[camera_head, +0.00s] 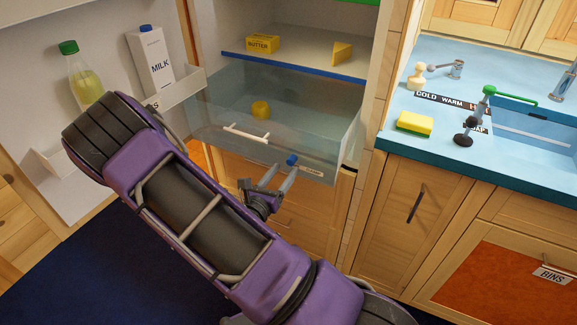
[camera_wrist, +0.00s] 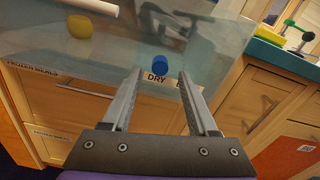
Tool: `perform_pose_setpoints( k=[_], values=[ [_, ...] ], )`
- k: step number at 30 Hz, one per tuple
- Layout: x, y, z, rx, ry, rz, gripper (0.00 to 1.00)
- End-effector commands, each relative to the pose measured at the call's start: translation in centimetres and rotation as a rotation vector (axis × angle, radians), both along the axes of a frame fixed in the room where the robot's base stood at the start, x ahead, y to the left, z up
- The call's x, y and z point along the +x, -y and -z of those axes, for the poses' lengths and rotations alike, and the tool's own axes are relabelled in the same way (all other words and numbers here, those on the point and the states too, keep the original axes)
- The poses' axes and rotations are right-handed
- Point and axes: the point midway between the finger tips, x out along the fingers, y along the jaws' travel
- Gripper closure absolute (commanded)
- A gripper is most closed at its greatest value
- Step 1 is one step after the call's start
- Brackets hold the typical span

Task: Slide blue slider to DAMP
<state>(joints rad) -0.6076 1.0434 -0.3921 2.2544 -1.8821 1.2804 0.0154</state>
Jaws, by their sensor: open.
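The blue slider (camera_head: 292,160) is a small round knob on the front of the clear drawer (camera_head: 215,105). In the wrist view the blue slider (camera_wrist: 160,65) sits just above a DRY label (camera_wrist: 155,77). A second label to its right is mostly hidden by my right finger. My gripper (camera_head: 280,177) is open and empty, just in front of the drawer front. In the wrist view my gripper (camera_wrist: 159,76) has one finger on each side of the slider in the picture; I see no contact.
The drawer has a white handle (camera_head: 246,134) and holds a yellow item (camera_head: 261,108). The fridge door (camera_head: 165,100) stands open at the left with milk (camera_head: 151,60) and a bottle (camera_head: 84,80). The blue counter (camera_head: 470,160) is at the right.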

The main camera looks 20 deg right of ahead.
Motion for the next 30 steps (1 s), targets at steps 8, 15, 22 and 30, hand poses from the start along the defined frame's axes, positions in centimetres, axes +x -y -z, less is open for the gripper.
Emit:
perform_pose_setpoints(
  k=[8, 15, 22, 30],
  values=[
    [2.0, 2.6, 0.0, 0.0, 0.0, 0.001, 0.41],
    [2.2, 2.8, 0.0, -0.001, 0.0, -0.001, 0.41],
    [2.2, 2.8, 0.0, -0.001, 0.001, 0.0, 0.64],
    [2.2, 2.8, 0.0, -0.001, 0.001, 0.0, 1.0]
  ],
)
